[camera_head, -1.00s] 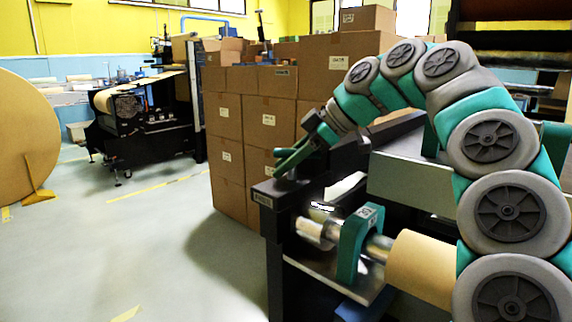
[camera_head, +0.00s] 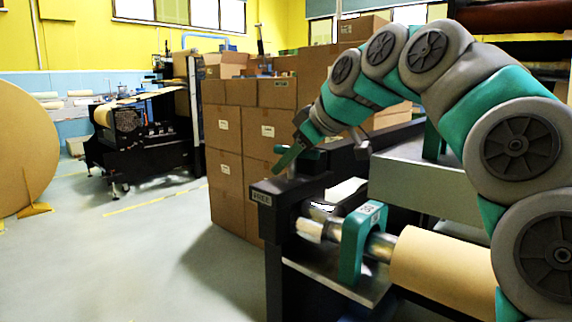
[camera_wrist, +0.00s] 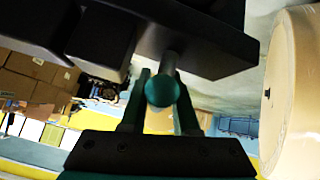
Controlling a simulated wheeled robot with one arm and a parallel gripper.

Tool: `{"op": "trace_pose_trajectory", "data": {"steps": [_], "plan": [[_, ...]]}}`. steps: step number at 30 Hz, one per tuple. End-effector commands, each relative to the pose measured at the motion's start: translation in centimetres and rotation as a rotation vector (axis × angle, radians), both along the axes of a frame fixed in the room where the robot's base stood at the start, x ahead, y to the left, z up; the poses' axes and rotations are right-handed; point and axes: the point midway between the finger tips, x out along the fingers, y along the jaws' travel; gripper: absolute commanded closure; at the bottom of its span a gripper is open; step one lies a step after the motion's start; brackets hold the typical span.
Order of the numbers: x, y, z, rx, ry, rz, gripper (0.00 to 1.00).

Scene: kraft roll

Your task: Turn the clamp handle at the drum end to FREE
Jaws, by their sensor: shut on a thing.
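The clamp handle (camera_wrist: 162,90) shows in the wrist view as a short grey stem with a round teal knob, coming off a dark bar. My gripper (camera_wrist: 160,100) has one green finger on each side of the knob and is shut on it. In the head view my gripper (camera_head: 292,156) is above the end of the black stand, and its fingers and wrist hide most of the handle. A plate reading FREE (camera_head: 261,197) is on the end face of the stand, below and left of my gripper. I cannot tell the handle's exact angle.
A green bracket (camera_head: 354,245) holds the metal shaft beside the kraft roll (camera_head: 443,270). Stacked cartons (camera_head: 226,165) stand behind my gripper. A large tan disc (camera_head: 22,135) is at far left. The floor (camera_head: 150,260) left of the stand is clear.

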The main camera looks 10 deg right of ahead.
Motion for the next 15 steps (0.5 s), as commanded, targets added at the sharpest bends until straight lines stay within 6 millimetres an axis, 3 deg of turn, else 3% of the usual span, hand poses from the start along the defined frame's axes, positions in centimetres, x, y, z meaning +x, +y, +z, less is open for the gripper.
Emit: {"op": "trace_pose_trajectory", "data": {"steps": [11,12,15], "plan": [[0.07,-0.19,0.15,-0.001,-0.004,-0.010,1.00],[0.07,-0.19,0.14,-0.001,-0.003,-0.010,0.69],[0.05,-0.15,0.11,-0.001,-0.003,-0.008,0.58]]}}
